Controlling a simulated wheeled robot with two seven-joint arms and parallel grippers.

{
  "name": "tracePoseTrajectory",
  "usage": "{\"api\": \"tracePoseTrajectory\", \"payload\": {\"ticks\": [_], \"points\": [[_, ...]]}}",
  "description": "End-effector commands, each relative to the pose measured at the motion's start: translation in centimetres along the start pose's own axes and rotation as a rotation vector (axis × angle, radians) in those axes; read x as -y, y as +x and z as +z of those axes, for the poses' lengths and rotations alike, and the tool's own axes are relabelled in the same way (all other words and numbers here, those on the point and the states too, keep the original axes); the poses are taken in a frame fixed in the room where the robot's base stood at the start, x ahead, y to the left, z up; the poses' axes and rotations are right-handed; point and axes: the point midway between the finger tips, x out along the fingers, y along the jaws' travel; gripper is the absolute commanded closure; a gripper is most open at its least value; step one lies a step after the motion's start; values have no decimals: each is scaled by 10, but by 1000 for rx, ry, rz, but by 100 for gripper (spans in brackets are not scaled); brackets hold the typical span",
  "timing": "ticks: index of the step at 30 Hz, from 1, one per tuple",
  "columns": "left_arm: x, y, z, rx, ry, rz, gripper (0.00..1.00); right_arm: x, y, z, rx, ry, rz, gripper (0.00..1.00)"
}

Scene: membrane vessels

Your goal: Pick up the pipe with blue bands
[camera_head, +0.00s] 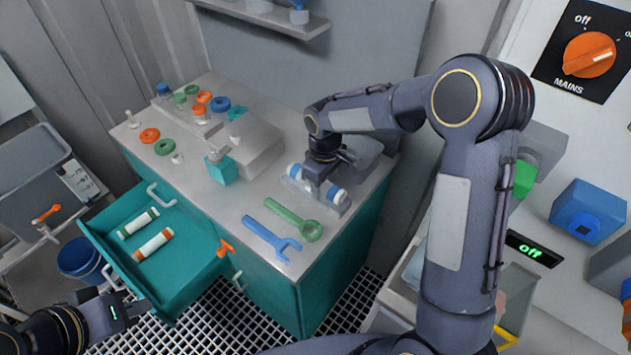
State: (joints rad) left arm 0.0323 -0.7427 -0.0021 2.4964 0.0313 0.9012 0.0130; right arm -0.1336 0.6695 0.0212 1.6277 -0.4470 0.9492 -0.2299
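The pipe with blue bands (333,193) lies in a grey holder (322,201) at the right end of the counter. Its white and blue ends show on both sides of my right gripper (317,181). That gripper points down over the pipe's middle and hides it. I cannot tell whether its fingers are closed on the pipe. My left gripper (112,287) is at the lower left, beside the open drawer, away from the pipe. It looks open and empty.
The open teal drawer (191,279) holds a green-banded pipe (138,223) and an orange-banded pipe (153,245). A green wrench (288,217) and a blue wrench (268,236) lie in front of the holder. A grey block (252,145) stands left of it. Several rings lie at the back left.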

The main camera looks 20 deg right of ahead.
Motion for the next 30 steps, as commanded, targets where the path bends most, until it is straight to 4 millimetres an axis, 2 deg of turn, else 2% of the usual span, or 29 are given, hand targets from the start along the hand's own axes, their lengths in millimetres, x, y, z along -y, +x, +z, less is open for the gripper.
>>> {"api": "tracePoseTrajectory", "payload": {"ticks": [1,6,8,15,20,24,30], "points": [[0,0,0,0,0,0,100,0,0,0,0,0,0,60],[0,0,0,0,0,0,100,0,0,0,0,0,0,83],[0,0,0,0,0,0,100,0,-1,0,-1,0,0,88],[0,0,0,0,0,0,100,0,-2,0,-1,0,0,88],[0,1,0,0,0,0,100,0,-11,-1,-4,0,2,88],[1,2,1,0,0,0,100,-1,-32,-1,-6,2,2,88],[5,11,5,0,0,0,100,34,-71,6,-8,-5,4,88]]}}
